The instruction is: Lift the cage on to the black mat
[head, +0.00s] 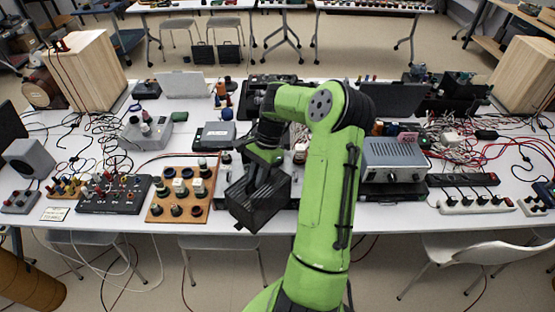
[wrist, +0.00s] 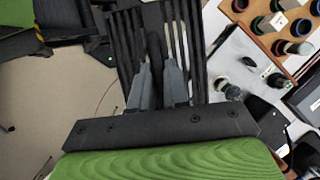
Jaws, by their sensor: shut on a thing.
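The cage (head: 258,206) is a dark box with slatted sides, in the middle of the head view at the table's front edge. It hangs tilted below my gripper (head: 264,176). In the wrist view my gripper (wrist: 158,68) is shut on a dark bar between the slats of the cage (wrist: 124,45). The cage looks held above the table, partly out over the front edge; its exact height I cannot tell. I cannot pick out the black mat for certain; my arm and the cage hide part of the table there.
A wooden board with knobs (head: 155,212) lies just left of the cage. A grey metal instrument (head: 395,158) stands right of my arm. Power strips (head: 475,206) and tangled cables (head: 455,140) lie further right. Two tall wooden boxes stand at the table's back corners. Bare table is scarce.

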